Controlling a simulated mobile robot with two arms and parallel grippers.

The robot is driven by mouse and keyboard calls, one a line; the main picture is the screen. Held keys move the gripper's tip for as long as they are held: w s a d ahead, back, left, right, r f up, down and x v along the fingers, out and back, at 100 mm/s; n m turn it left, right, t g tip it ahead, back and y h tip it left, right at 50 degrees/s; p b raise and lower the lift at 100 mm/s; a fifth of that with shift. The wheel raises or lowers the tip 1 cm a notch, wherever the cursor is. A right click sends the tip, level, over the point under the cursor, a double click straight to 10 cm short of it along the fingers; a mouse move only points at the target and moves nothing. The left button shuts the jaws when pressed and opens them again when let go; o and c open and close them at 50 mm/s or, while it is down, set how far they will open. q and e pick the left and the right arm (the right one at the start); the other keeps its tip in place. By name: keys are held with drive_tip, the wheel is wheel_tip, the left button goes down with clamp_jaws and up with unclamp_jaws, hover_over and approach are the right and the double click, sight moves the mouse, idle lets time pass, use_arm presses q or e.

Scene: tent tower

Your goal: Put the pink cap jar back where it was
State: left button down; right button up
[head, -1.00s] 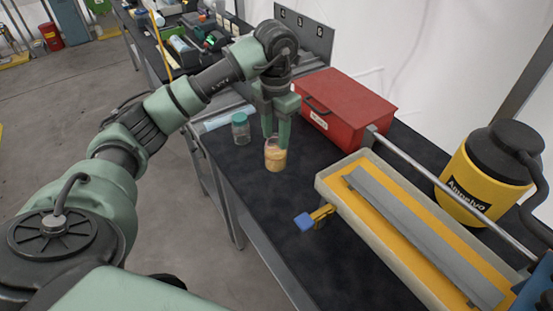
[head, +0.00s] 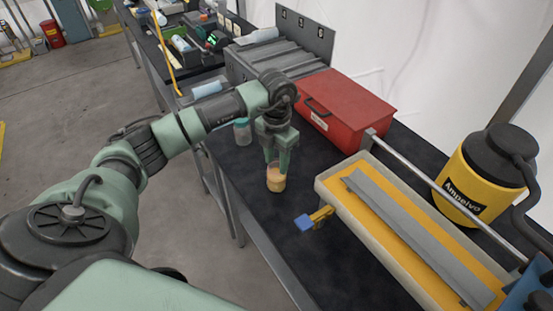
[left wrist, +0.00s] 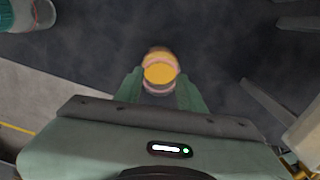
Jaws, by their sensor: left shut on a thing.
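A small clear jar with orange-yellow contents (head: 276,183) is between the fingers of my left gripper (head: 278,163), over the dark bench top. The gripper is shut on its upper part. In the left wrist view the jar (left wrist: 160,74) shows a yellow round with a pinkish rim, between the two green fingertips. The fingers hide much of its top in the head view, so a pink cap is not clear there. I cannot tell whether its base touches the bench. A clear jar with a teal cap (head: 242,131) stands farther back to the left. My right gripper is not in view.
A red toolbox (head: 345,108) stands behind, to the right. A long tray with a yellow inside (head: 325,184) lies to the right, with a blue-ended yellow clamp (head: 304,222) at its near side. The dark bench top (head: 240,178) is clear left of the jar.

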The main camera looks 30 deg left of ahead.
use_arm(q)
drive_tip(key=c, duration=0.9)
unclamp_jaws()
drive_tip(key=shift+o, duration=0.2)
drive_tip(key=shift+r, duration=0.6)
wheel_tip(320, 180, up, 11)
drive_tip(key=b, duration=0.3)
